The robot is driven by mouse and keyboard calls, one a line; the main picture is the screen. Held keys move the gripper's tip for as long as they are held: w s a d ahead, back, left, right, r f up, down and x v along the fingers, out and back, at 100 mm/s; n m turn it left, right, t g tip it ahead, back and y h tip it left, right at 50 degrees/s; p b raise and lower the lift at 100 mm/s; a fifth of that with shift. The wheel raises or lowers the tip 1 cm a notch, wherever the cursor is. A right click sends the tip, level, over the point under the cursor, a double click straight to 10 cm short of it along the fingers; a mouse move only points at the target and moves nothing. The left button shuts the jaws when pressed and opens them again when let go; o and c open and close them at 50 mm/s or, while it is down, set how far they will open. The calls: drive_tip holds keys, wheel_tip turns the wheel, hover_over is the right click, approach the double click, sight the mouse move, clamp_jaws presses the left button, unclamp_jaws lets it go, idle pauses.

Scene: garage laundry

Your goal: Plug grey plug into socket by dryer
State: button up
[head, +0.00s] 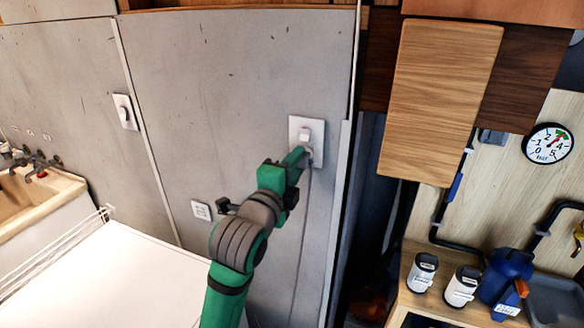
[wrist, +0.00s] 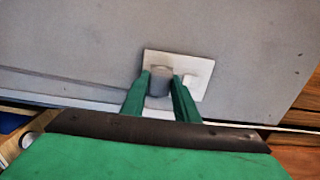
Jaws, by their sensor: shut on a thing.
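The grey plug (wrist: 160,82) is between the two green fingertips of my gripper (wrist: 160,86), which is shut on it. The plug sits at the face of a white socket plate (wrist: 196,68) on the grey wall; I cannot tell whether it is fully seated. In the head view, my gripper (head: 302,158) reaches the lower part of this plate (head: 306,128), with the plug (head: 308,151) at its tip. A cord (head: 302,225) hangs down the wall below it. The white top at lower left (head: 100,275) may be the dryer.
Another white plate (head: 125,112) with a switch or plug is on the wall to the left, and a small outlet (head: 201,210) is lower down. A sink (head: 40,195) stands at far left. A wooden cabinet (head: 440,95) and a bench with containers (head: 460,287) are at right.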

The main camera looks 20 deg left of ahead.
drive_tip(key=shift+w+d, duration=0.15)
drive_tip(key=shift+d, duration=0.1)
drive_tip(key=shift+a, duration=0.3)
idle(0.5)
drive_tip(key=shift+w, duration=0.15)
idle(0.3)
drive_tip(key=shift+d+r, duration=0.1)
drive_tip(key=shift+d, duration=0.4)
drive_tip(key=shift+s+a, duration=0.15)
drive_tip(key=shift+s, duration=0.05)
drive_tip(key=shift+a, duration=0.15)
drive_tip(key=shift+w+a, duration=0.1)
drive_tip(key=shift+w, duration=0.1)
